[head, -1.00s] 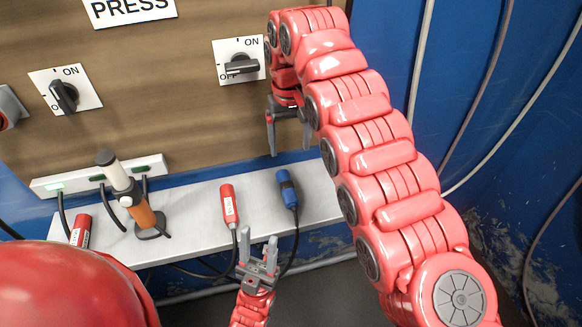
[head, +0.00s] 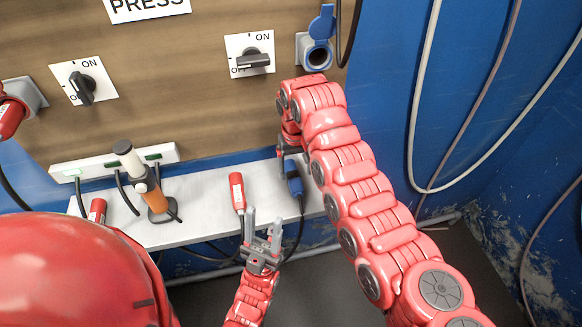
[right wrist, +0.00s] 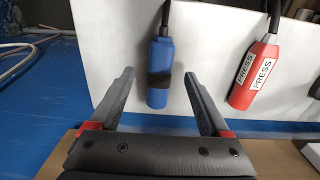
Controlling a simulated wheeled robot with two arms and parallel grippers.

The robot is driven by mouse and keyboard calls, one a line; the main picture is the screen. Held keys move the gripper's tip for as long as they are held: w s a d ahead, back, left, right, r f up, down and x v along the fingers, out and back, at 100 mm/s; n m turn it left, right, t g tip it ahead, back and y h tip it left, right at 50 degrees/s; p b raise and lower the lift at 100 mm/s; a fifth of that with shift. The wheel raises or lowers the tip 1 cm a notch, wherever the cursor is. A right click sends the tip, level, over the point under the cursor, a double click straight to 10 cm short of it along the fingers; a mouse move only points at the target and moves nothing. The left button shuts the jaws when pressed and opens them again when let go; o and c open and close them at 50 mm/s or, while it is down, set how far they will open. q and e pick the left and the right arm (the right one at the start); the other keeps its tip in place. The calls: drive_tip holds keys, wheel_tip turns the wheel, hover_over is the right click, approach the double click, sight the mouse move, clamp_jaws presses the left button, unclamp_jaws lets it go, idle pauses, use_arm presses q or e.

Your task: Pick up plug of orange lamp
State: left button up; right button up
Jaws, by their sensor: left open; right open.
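The orange lamp (head: 153,195), with a white top and dark base, stands on the shelf. A blue plug (head: 295,185) and a red plug (head: 237,192) lie on the shelf to its right; I cannot tell which plug is the lamp's. My right gripper (head: 290,160) is open just over the blue plug, its fingers partly hidden by my arm. In the right wrist view the blue plug (right wrist: 160,78) shows between the open fingers, with no visible grip. The red plug (right wrist: 254,76), marked PRESS, is to its right. My left gripper (head: 263,217) is open and empty, just below the plugs.
The metal shelf (head: 200,208) runs below a wooden panel with two black switches (head: 252,61) (head: 84,88). A power strip (head: 115,163) is behind the lamp. An open blue socket (head: 317,53) is at upper right. Another red plug (head: 97,211) lies at the shelf's left.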

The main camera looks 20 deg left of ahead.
sight(296, 182)
drive_tip(key=shift+f+p, duration=0.2)
drive_tip(key=shift+p, duration=0.15)
drive_tip(key=f+p, duration=0.1)
drive_tip(key=f, duration=0.1)
drive_tip(key=f+p, duration=0.1)
drive_tip(key=shift+s+d+f+p, duration=0.1)
drive_tip(key=shift+s+f+p, duration=0.15)
drive_tip(key=shift+p, duration=0.05)
drive_tip(key=shift+f, duration=0.55)
clamp_jaws()
